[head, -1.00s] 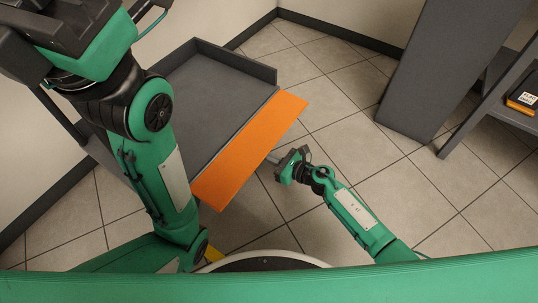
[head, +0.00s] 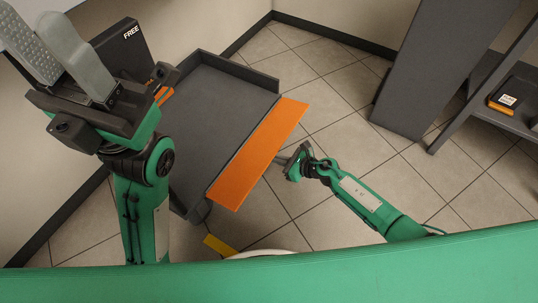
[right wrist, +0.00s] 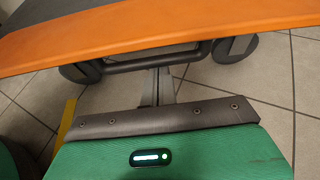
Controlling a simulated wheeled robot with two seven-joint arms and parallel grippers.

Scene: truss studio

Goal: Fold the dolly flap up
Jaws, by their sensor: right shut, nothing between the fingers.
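The dolly (head: 215,110) is a grey platform with a low rim, in the middle of the head view. Its orange flap (head: 258,155) lies folded outward along the right-hand edge, and it also crosses the top of the right wrist view (right wrist: 150,40). My right gripper (head: 279,160) is shut and empty at the flap's outer edge. In the right wrist view its fingertips (right wrist: 160,75) reach toward the flap's underside; I cannot tell whether they touch. My left gripper (head: 68,45) is raised at the upper left, its fingers apart and empty, away from the flap.
A dark box marked FREE (head: 128,42) stands behind my left gripper. A grey panel (head: 425,75) and a shelf with a box (head: 507,95) stand at the right. Dolly wheels (right wrist: 235,47) show below the flap. Tiled floor (head: 345,125) is clear right of the flap.

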